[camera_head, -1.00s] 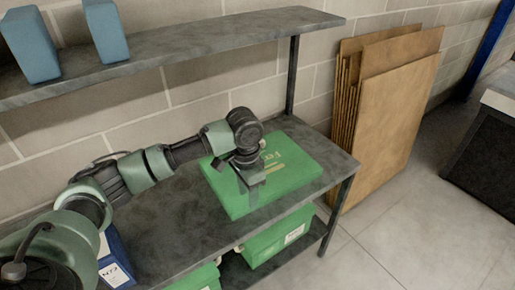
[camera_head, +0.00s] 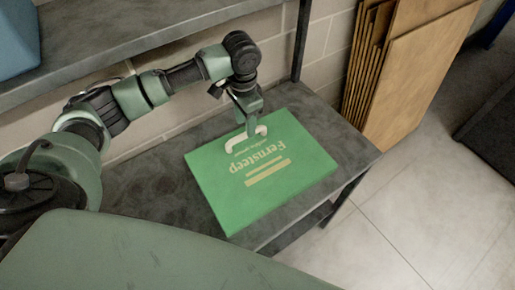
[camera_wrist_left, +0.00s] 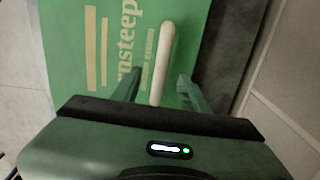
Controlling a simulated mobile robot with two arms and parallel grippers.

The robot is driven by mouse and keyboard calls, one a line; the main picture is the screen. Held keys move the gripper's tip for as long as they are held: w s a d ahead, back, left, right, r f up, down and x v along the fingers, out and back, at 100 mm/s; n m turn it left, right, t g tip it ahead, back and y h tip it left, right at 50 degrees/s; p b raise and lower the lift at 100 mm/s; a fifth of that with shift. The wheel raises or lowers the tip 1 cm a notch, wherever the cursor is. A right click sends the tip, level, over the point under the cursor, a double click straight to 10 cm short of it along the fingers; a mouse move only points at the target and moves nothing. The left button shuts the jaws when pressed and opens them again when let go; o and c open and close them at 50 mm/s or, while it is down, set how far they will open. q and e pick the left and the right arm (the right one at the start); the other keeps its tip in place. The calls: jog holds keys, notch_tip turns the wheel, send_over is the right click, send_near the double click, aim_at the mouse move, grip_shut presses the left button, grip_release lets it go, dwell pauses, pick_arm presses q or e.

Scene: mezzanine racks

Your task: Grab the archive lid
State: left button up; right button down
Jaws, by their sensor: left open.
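The archive lid (camera_head: 262,180) is a flat green panel with pale "Fernsteep" lettering and a pale bar handle (camera_head: 246,138) near its back edge. It lies on the grey shelf top. My left gripper (camera_head: 249,128) is open and points down at the handle. In the left wrist view the handle (camera_wrist_left: 163,55) runs between the two spread fingers (camera_wrist_left: 160,90), with a gap on each side. The lid (camera_wrist_left: 120,45) fills much of that view. I cannot tell how far the fingertips are above the lid. My right gripper is not in view.
An upper grey shelf (camera_head: 150,30) runs above the back of the worktop, with a blue object (camera_head: 15,40) on its left end. A rack post (camera_head: 301,40) stands behind the lid. Brown boards (camera_head: 425,70) lean on the wall at right. The worktop left of the lid is clear.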

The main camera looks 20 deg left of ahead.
pick_arm(q)
jog(key=shift+s+f, duration=0.15)
jog(key=shift+f, duration=0.75)
jog(key=f, duration=0.2)
jog(key=f+p, duration=0.1)
jog(key=shift+w+f, duration=0.2)
jog(key=shift+f, duration=0.55)
grip_shut()
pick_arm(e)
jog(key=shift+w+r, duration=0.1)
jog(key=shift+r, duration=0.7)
